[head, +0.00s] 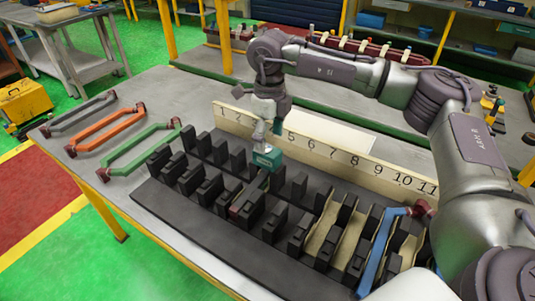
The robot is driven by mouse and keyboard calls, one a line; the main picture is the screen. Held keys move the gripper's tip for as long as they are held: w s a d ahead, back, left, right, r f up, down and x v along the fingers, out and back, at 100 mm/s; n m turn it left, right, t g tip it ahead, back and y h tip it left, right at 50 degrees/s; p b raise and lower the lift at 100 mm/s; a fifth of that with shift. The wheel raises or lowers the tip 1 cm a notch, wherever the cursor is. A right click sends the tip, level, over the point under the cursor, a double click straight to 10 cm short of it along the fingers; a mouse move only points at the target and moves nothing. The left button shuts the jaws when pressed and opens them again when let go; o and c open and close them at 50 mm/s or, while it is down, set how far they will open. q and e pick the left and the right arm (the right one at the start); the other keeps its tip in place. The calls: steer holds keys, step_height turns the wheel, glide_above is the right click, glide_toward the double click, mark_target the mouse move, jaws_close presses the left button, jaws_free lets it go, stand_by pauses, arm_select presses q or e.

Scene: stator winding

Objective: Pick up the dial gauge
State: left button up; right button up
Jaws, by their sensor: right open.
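The fingertips are just over or around the top of the teal block; contact cannot be told. My left gripper is out of view.
Rows of black slotted blocks (210,188) fill the table. A numbered strip (350,160) stands behind them. A blue coil (381,250) lies across the right slots. Green (140,148), orange (107,130) and grey (80,115) coils lie at left.

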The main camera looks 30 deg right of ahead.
mark_target(268, 150)
steer(key=shift+w+f+p, duration=0.1)
steer(key=shift+f+p, duration=0.2)
steer(key=shift+f, duration=0.2)
steer(key=f, duration=0.1)
steer(key=w+f+p, duration=0.1)
steer(key=f, duration=0.1)
steer(key=shift+f, duration=0.3)
steer(key=shift+d+f, duration=0.1)
steer(key=shift+f, duration=0.25)
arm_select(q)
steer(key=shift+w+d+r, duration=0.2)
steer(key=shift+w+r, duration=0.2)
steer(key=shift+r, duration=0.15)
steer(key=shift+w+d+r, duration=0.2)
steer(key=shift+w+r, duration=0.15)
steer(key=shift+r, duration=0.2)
arm_select(e)
steer(key=shift+s, duration=0.1)
steer(key=shift+c, duration=0.2)
